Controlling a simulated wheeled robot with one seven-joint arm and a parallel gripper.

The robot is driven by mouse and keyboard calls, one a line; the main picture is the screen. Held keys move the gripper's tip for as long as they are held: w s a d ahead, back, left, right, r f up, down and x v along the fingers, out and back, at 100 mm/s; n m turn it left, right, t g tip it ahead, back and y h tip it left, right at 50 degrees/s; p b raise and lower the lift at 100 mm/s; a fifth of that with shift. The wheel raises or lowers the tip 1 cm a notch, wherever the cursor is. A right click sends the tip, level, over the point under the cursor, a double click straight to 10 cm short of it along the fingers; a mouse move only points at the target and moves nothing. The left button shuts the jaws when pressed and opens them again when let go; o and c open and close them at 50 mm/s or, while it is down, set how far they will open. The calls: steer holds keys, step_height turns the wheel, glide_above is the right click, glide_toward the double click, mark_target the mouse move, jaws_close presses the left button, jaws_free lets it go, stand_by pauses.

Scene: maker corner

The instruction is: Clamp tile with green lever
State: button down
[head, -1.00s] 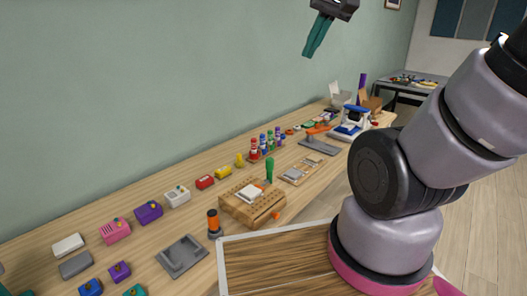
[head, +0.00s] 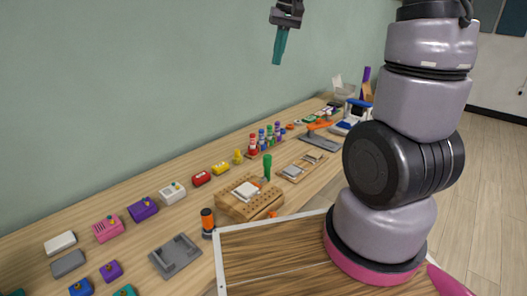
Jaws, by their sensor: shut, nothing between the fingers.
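A wooden clamp block (head: 255,207) stands on the bench with a green lever (head: 267,167) upright at its back edge. A pale square tile (head: 246,191) lies on top of the block, in front of the lever. My gripper (head: 279,50) is high above the bench near the wall, its teal fingers pointing down and together. It is shut and empty, well apart from the block, lever and tile. Whether the lever's clamp touches the tile is too small to tell.
An orange-and-black cylinder (head: 208,222) and a grey fixture (head: 175,256) stand left of the block. A tray with pale tiles (head: 304,166) lies right of it. Colourful bottles (head: 265,140) stand behind. Several small boxes line the left bench. The air above the block is clear.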

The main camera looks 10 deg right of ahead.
steer(key=w+a+f+n+g, duration=0.1)
steer(key=w+f, duration=0.3)
steer(key=f, duration=0.4)
steer(key=w+a+f+n+g+h, duration=0.1)
steer(key=w+f+g, duration=0.1)
steer(key=w+f, duration=0.3)
steer(key=w+a+f+n+g, duration=0.1)
steer(key=w+f, duration=0.3)
steer(key=f, duration=0.9)
steer(key=shift+w+g+h, duration=0.3)
steer(key=shift+g+h, duration=0.1)
glide_toward(267, 169)
steer(key=w+f, duration=0.4)
steer(key=f, duration=0.1)
steer(key=shift+s+d+r, duration=0.1)
steer(key=shift+s+r, duration=0.05)
steer(key=shift+s, duration=0.55)
steer(key=shift+d, duration=0.1)
